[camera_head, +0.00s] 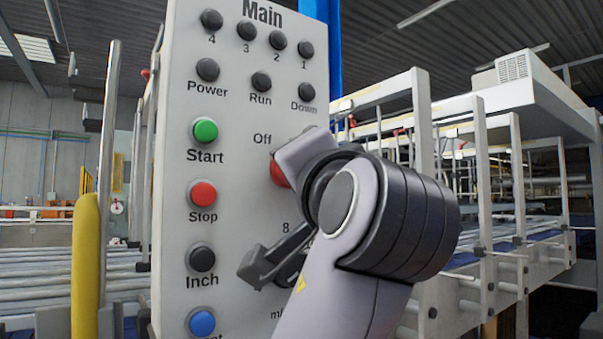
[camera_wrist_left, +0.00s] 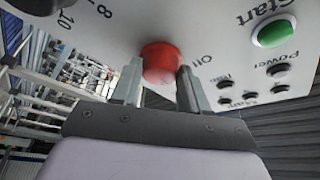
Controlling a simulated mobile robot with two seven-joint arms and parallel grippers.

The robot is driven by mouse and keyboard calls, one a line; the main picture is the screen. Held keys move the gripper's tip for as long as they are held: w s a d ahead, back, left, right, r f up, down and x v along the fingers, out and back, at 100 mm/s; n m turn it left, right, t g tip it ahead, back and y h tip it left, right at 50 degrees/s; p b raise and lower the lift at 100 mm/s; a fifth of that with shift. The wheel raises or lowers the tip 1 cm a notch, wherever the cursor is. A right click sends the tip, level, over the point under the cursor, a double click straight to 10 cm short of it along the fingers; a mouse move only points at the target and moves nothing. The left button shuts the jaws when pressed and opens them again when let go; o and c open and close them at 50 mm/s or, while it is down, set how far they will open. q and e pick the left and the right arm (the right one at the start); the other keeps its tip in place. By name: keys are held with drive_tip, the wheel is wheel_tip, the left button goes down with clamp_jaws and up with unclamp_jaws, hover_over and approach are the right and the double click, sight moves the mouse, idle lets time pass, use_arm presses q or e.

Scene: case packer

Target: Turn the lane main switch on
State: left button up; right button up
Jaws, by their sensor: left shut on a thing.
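The lane main switch is a red knob (camera_head: 278,174) on the pale panel marked "Main", just below the label "Off". In the head view my left arm's wrist covers most of it. In the left wrist view the red knob (camera_wrist_left: 161,62) sits between the two fingers of my left gripper (camera_wrist_left: 160,72), which is shut on it. The "Off" label shows close beside the knob there. Which way the knob is turned I cannot tell. My right gripper is not in view.
The panel (camera_head: 238,215) also carries a green Start button (camera_head: 205,131), a red Stop button (camera_head: 203,194), a black Inch button (camera_head: 202,258) and a blue button (camera_head: 202,322). A numbered dial below the switch is partly hidden. A yellow post (camera_head: 86,265) stands left; white machine frames stand right.

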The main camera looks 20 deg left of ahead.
use_arm(q)
drive_tip(key=shift+s+r+m+g+h+p, duration=0.1)
drive_tip(key=shift+m+g+h+p, duration=0.3)
drive_tip(key=shift+m, duration=0.9)
drive_tip(key=shift+w+r+m+g+h+p, duration=0.15)
drive_tip(key=shift+m+h+p, duration=0.4)
drive_tip(key=shift+m, duration=0.75)
drive_tip(key=shift+s+r+m+g+h+p, duration=0.15)
drive_tip(key=shift+m+h+p, duration=0.3)
drive_tip(key=shift+m, duration=0.85)
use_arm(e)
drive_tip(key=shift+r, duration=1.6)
use_arm(q)
drive_tip(key=o, duration=1)
drive_tip(key=shift+o, duration=0.2)
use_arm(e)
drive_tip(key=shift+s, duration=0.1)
